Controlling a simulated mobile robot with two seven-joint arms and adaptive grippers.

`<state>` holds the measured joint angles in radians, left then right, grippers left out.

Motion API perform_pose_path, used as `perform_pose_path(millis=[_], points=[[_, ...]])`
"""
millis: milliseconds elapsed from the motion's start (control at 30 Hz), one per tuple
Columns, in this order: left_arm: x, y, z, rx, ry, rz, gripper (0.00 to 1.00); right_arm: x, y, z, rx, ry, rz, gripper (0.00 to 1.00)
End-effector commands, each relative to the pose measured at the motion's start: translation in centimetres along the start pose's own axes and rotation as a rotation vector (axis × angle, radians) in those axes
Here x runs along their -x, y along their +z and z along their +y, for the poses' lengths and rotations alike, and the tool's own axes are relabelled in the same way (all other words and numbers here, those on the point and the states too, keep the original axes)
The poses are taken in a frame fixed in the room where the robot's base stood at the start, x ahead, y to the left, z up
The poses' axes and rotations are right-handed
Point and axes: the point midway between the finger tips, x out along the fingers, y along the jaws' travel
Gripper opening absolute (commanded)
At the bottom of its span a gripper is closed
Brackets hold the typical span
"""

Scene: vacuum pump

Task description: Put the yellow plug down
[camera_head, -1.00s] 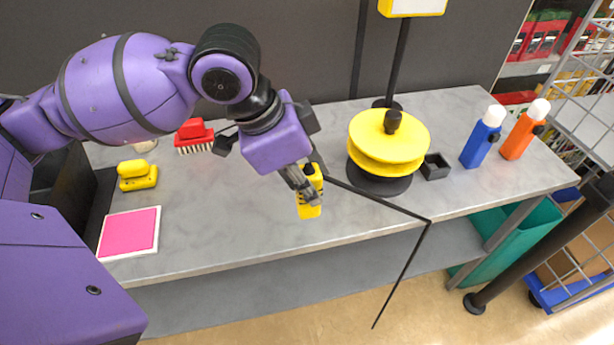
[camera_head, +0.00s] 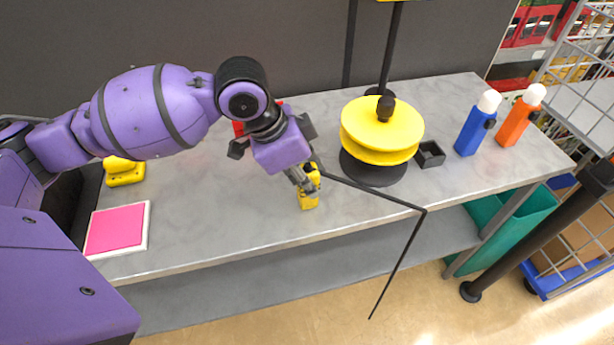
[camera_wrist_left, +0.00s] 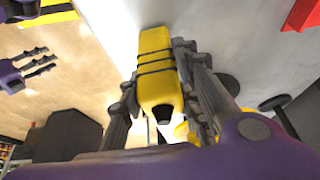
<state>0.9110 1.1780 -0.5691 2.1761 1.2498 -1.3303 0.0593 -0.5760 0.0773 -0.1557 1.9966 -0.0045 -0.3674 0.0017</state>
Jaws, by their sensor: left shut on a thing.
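The yellow plug (camera_head: 309,190) is a block-shaped piece with dark bands and a black tip. My left gripper (camera_head: 306,182) is shut on it near the front edge of the grey bench (camera_head: 220,205). In the left wrist view the plug (camera_wrist_left: 158,72) sits between the fingers, its black tip toward my palm and its far end toward the bench top. I cannot tell whether it touches the bench. A purple gripper with spread, empty fingers, my right one (camera_wrist_left: 38,66), shows at the left of the left wrist view, away from the plug.
The yellow vacuum pump (camera_head: 380,125) stands just right of my left gripper, with a thin black rod beside it. A small black box (camera_head: 430,154), a blue bottle (camera_head: 475,132) and an orange bottle (camera_head: 518,118) are further right. A pink pad (camera_head: 117,230) lies left. Bench between pad and plug is clear.

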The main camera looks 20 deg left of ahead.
Motion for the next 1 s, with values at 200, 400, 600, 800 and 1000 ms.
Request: perform_pose_path(millis=[200,400,600,800,1000], points=[[-0.3,0.1,0.0,0.0,0.0,-0.001,0.37,-0.3,-1.2,-0.1,0.001,-0.003,0.02,0.4],[-0.3,0.2,0.0,0.001,0.0,-0.001,0.49,-0.4,-1.4,-0.1,0.002,-0.004,0.023,0.4],[-0.2,0.1,0.0,0.0,0.0,-0.001,0.49,-0.3,-1.0,-0.1,0.001,-0.003,0.018,0.4],[2.0,0.0,-0.1,0.0,-0.004,0.0,0.49,0.1,-0.6,0.0,0.0,0.0,0.01,0.4],[6.5,-0.1,-0.1,-0.001,-0.006,0.0,0.49,0.5,-1.1,0.1,-0.004,0.002,0.014,0.4]])
